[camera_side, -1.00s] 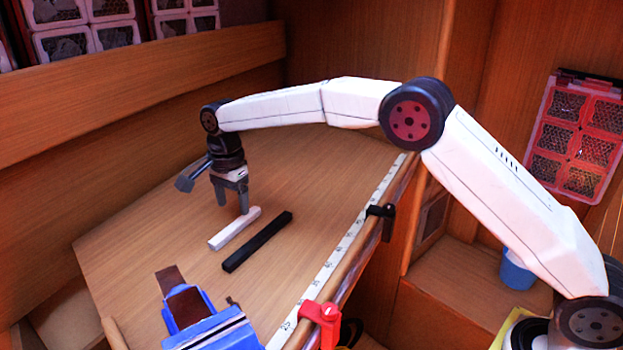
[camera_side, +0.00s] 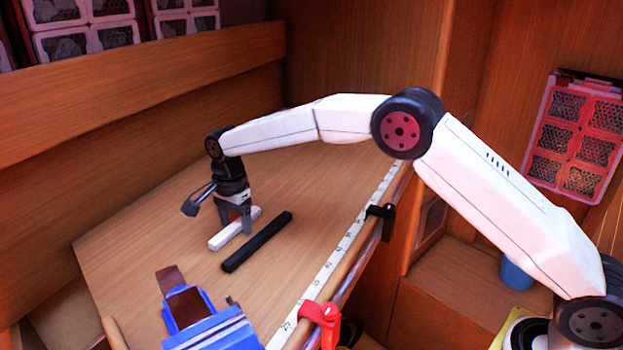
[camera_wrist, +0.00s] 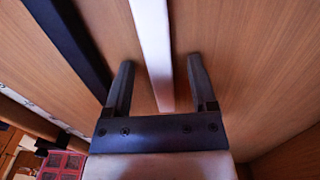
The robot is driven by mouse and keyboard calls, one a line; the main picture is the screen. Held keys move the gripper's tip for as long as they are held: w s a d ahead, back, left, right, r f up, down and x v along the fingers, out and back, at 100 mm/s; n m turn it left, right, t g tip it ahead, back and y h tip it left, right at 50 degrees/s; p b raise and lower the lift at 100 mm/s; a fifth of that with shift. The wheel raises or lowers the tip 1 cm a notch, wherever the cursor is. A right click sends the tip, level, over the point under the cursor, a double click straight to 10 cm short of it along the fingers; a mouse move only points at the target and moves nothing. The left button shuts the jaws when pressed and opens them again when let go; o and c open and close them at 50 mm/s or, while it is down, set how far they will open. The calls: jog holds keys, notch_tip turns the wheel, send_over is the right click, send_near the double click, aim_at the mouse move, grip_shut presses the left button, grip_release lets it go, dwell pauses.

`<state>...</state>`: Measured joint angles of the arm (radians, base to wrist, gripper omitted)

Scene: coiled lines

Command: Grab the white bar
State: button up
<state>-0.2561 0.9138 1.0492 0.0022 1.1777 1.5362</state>
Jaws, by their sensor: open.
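The white bar (camera_side: 225,236) lies flat on the wooden table, and it also shows in the wrist view (camera_wrist: 153,45). My gripper (camera_side: 236,225) is lowered over the bar's far end. In the wrist view my gripper (camera_wrist: 158,85) is open, with one finger on each side of the bar and a visible gap on both sides. A black bar (camera_side: 256,242) lies beside the white bar, roughly parallel. In the wrist view the black bar (camera_wrist: 75,40) is left of my left finger and outside the jaws.
A blue vise (camera_side: 205,325) stands at the table's near edge. A measuring strip (camera_side: 335,260) runs along the right edge, with a red clamp (camera_side: 325,318) and a black clamp (camera_side: 381,213) there. The table beyond the bars is clear.

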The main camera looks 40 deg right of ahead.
aim_at(236, 224)
grip_shut()
jog(key=shift+r, duration=0.2)
jog(key=shift+r, duration=1.45)
jog(key=s+d+r, duration=0.3)
jog(key=s+r, duration=0.6)
jog(key=s, duration=0.4)
jog(key=shift+s+r, duration=0.3)
jog(key=shift+r, duration=0.05)
